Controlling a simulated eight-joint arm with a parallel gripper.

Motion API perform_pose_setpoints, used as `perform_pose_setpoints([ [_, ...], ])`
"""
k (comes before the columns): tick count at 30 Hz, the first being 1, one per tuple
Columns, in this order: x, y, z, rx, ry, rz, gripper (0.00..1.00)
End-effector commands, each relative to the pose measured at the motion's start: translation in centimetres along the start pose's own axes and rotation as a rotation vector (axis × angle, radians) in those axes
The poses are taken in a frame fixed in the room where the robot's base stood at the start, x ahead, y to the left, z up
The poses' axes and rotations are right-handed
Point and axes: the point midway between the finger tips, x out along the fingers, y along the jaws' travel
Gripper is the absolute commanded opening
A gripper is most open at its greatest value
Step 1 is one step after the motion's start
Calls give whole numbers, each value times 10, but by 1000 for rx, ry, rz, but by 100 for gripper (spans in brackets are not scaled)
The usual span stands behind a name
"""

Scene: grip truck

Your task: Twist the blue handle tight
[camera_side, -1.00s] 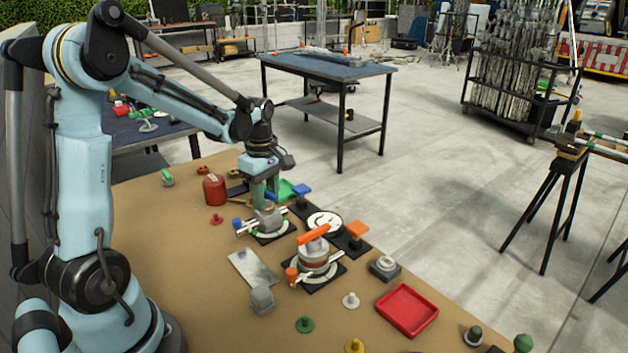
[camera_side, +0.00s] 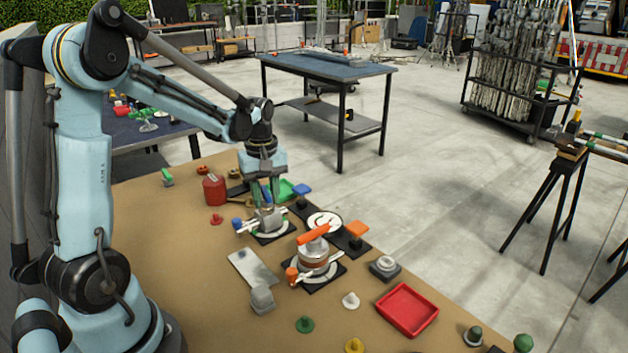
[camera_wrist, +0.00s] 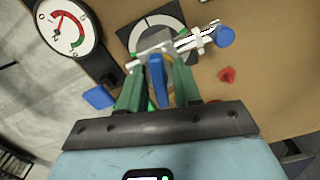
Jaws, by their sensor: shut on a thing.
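The blue handle (camera_wrist: 157,78) stands between the two green fingers of my gripper (camera_wrist: 158,75) in the wrist view. My gripper (camera_side: 267,200) is shut on it and points straight down. In the side view only a small strip of the blue handle (camera_side: 266,190) shows between the fingers. Under it is a grey valve body (camera_side: 269,220) on a black plate with a pale ring (camera_side: 274,238). The black plate also shows in the wrist view (camera_wrist: 135,40), with green and white arcs. The lower end of the handle is partly hidden by the fingers.
A similar valve with an orange handle (camera_side: 314,235) stands close by at front right. A round gauge (camera_side: 324,221) is beside both. A red tray (camera_side: 407,310) lies at front right.

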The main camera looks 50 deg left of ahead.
Motion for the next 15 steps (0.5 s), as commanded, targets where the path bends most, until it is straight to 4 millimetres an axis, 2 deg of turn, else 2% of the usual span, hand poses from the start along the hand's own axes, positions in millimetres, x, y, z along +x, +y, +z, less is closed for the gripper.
perform_pose_setpoints([
  [15, 0, 0, 0, 334, -1, 0, 6],
])
